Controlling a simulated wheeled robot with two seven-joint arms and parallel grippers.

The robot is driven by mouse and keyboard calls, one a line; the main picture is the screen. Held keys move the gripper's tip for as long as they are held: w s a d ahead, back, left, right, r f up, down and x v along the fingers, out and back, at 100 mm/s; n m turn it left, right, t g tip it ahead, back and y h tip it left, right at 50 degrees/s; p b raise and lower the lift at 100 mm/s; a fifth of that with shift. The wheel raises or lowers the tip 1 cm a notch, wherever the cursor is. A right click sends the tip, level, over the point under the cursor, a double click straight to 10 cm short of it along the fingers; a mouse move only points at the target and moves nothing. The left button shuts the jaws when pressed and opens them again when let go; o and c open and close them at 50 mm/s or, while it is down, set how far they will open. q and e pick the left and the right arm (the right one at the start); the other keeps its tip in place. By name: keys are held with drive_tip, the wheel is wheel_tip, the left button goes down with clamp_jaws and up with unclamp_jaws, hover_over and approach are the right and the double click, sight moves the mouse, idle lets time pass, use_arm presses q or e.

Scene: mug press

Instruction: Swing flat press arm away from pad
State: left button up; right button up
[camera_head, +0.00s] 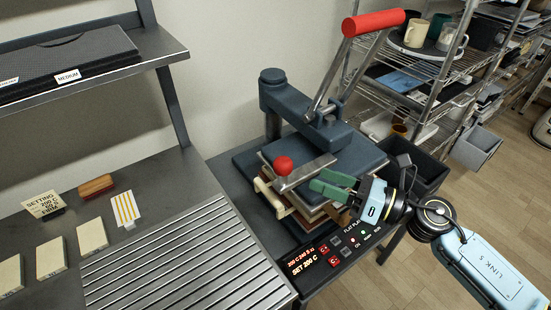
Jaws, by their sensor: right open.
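The flat press (300,105) stands on the dark table, with a blue-grey post and an arm reaching right over the stacked plates. Its long lever with a red grip (373,22) points up and right. A metal bar with a red knob (283,165) sticks out at the front of the upper plate (352,160). Cream and brown layers (300,204) lie below, and which one is the pad I cannot tell. My right gripper (319,184) has green fingers, is open and empty, and is close to the bar, right of the knob. Contact is unclear. My left gripper is not in view.
A control panel with red digits (318,262) sits at the front. A ribbed metal rack (185,262) and several cream blocks (50,258) lie to the left. A black bin (420,172) and a wire shelf with mugs (416,33) stand to the right.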

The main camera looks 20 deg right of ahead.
sight(275, 161)
drive_tip(key=p+x, duration=0.2)
drive_tip(key=x, duration=0.8)
drive_tip(key=shift+w+a+r+p, duration=0.1)
drive_tip(key=shift+w+a+p, duration=0.2)
drive_tip(key=shift+w+a, duration=0.4)
drive_tip(key=shift+a, duration=0.1)
clamp_jaws()
